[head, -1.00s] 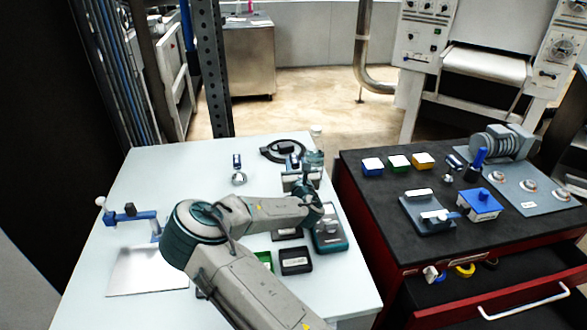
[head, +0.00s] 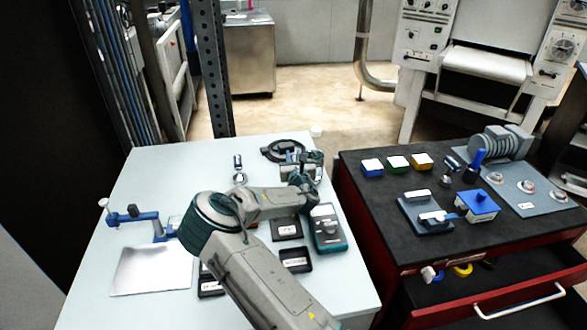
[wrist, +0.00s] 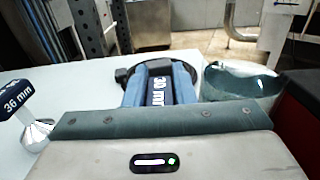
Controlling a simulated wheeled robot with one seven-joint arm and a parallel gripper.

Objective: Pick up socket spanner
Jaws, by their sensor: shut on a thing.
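In the wrist view a dark-blue piece marked "30 mm" (wrist: 158,91), which looks like the handle of a socket spanner, sits between the two blue fingers of my gripper (wrist: 160,82). The fingers are shut on it. Its lower end is hidden behind the gripper body. A similar socket spanner marked "36 mm" (wrist: 17,96), with a faceted metal end, stands apart at the left. It also shows on the white table in the head view (head: 238,163). There my gripper (head: 300,162) is over the table's back right part, and the held piece is hard to make out.
A black ring-shaped fixture (head: 270,152) lies behind my gripper. A teal-grey rounded thing (wrist: 243,82) is close on its right. A meter (head: 328,232), dark boxes (head: 295,259) and a blue clamp (head: 135,216) are on the white table. A red cabinet (head: 375,235) stands right.

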